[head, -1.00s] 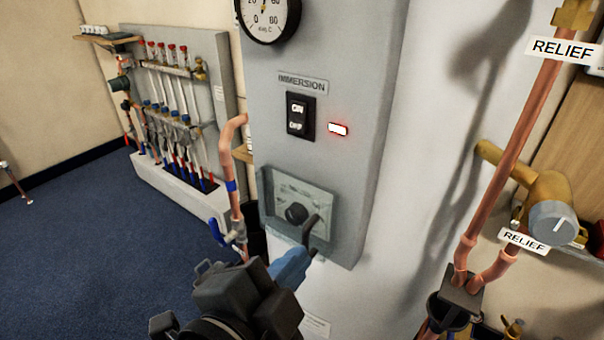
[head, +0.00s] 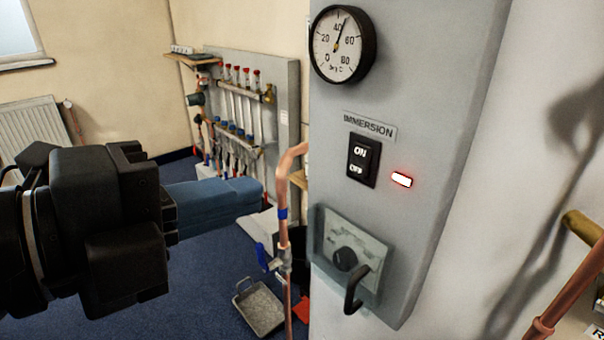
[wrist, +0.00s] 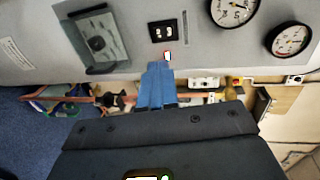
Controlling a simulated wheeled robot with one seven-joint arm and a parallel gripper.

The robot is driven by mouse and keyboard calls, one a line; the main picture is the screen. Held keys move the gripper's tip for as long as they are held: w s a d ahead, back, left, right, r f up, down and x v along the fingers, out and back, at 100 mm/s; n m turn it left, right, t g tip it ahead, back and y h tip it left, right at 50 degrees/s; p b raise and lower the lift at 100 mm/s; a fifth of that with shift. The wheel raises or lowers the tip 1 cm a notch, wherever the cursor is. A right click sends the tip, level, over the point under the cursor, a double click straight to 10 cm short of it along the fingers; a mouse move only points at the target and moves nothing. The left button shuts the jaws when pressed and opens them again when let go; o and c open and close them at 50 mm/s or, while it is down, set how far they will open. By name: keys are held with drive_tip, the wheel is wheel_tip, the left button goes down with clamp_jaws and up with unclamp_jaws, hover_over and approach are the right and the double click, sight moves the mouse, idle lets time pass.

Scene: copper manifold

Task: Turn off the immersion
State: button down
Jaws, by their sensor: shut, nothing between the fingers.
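The immersion switch (head: 363,160) is a black rocker marked ON and OFF on the grey panel (head: 440,90), under an IMMERSION label (head: 369,126). A small red-edged light (head: 401,180) glows to its right. My gripper (head: 262,194) has blue fingers, shut and empty, to the left of the switch and apart from it in the head view. In the wrist view the fingers (wrist: 160,66) point toward the panel, with the switch (wrist: 162,31) just beyond their tips. The gap to the panel is hard to judge there.
A dial gauge (head: 342,44) sits above the switch. Below it is a clear-covered box with a black knob (head: 344,259) and a hooked handle (head: 355,291). A copper pipe (head: 283,190) with a blue-handled valve runs along the panel's left edge. A grey tray (head: 259,307) lies on the floor.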

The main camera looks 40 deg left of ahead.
sight(357, 169)
drive_tip(key=p+x, duration=0.3)
drive_tip(key=x, duration=1)
drive_tip(key=shift+w+f, duration=0.1)
drive_tip(key=shift+w, duration=0.2)
drive_tip(key=shift+f, duration=0.1)
